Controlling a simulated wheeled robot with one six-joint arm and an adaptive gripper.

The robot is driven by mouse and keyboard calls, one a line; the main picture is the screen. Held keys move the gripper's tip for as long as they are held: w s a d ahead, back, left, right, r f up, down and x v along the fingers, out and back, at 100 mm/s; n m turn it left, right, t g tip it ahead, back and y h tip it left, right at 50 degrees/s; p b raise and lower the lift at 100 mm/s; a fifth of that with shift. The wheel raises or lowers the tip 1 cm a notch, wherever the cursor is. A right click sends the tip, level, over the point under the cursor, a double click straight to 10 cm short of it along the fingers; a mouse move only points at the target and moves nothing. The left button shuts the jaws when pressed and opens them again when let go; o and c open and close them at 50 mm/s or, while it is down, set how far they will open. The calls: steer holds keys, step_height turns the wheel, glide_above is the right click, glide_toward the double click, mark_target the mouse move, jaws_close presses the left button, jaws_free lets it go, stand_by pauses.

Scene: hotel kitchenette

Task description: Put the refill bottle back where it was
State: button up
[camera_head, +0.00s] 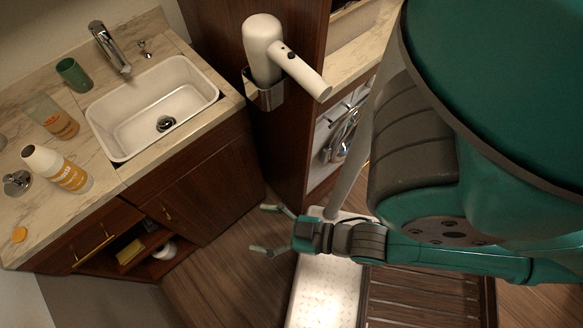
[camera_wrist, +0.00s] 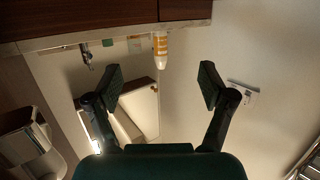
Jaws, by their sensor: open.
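A white-topped bottle with an orange and white label (camera_head: 66,174), which looks like the refill bottle, stands on the counter at the left, near its front edge. It also shows in the wrist view (camera_wrist: 160,46), where the picture is upside down and the bottle hangs from the counter edge between my fingers but farther off. A clear container with orange liquid (camera_head: 60,124) stands behind it. My gripper (camera_head: 262,228) is open and empty, over the floor right of the counter. Its two fingers are spread in the wrist view (camera_wrist: 163,82), touching nothing.
The counter (camera_head: 105,182) holds a sink (camera_head: 140,125), a tap (camera_head: 110,46), a green cup (camera_head: 73,73), a round metal piece (camera_head: 17,182) and an orange disc (camera_head: 19,234). An open shelf below holds a yellow item (camera_head: 130,251). A hair dryer (camera_head: 268,50) hangs on the wooden panel.

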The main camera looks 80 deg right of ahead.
steer(key=r+v, duration=0.1)
steer(key=v, duration=0.6)
steer(key=shift+g, duration=0.3)
